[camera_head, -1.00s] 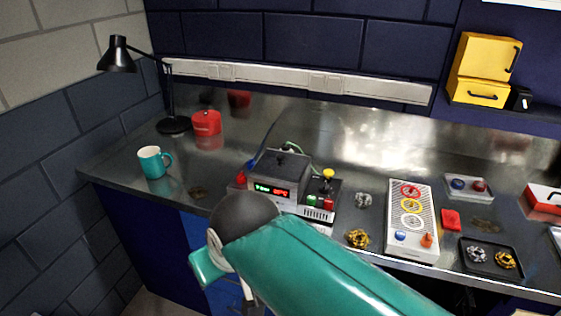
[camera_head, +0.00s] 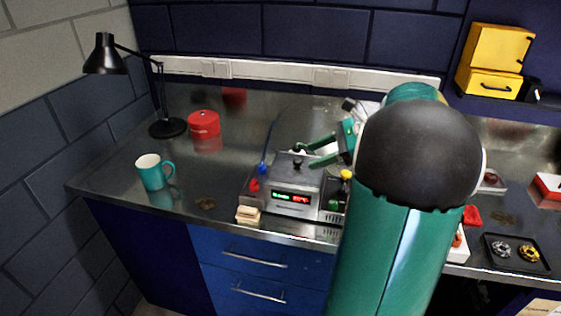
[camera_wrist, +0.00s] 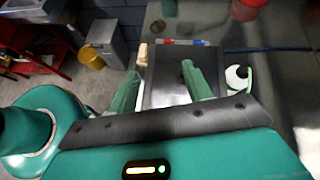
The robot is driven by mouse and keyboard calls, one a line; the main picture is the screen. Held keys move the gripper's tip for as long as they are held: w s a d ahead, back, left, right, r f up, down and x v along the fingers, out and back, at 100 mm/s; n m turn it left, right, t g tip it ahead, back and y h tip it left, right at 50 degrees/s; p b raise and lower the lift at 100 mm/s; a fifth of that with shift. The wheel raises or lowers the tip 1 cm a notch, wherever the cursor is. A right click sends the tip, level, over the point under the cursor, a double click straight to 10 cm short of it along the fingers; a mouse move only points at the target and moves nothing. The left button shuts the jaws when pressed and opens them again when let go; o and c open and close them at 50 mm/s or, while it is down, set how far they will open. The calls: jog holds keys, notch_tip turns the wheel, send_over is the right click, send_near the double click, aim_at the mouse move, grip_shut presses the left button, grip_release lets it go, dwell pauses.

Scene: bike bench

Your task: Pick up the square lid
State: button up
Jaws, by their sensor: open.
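The square lid (camera_head: 288,161) is a dark grey plate with a small black knob, lying on top of the grey bench device (camera_head: 290,202) with lit red and green displays. My gripper (camera_head: 308,156) is open, with its two green fingers reaching in from the right just above the lid. In the wrist view, a dark square surface (camera_wrist: 168,88), apparently the lid, shows between and beyond the fingers of my gripper (camera_wrist: 158,85). I cannot tell whether the fingers touch it.
A teal mug (camera_head: 153,172), a red tin (camera_head: 203,124) and a black lamp (camera_head: 168,127) stand to the left. A cream block (camera_head: 248,215) sits by the device's front left. A black tray (camera_head: 516,264) holding small parts lies at the right. The bench between mug and device is mostly clear.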

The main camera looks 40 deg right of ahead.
aim_at(299, 159)
jog(key=s+d+m+t, duration=0.2)
jog(key=d+m, duration=0.1)
jog(key=d, duration=0.4)
jog(key=shift+t, duration=0.3)
jog(key=x, duration=0.8)
jog(key=shift+s+f, duration=0.1)
jog(key=shift+f, duration=0.3)
jog(key=x, duration=0.5)
jog(key=shift+s+a+f, duration=0.1)
jog(key=shift+a+f, duration=0.05)
jog(key=shift+f, duration=0.05)
grip_shut()
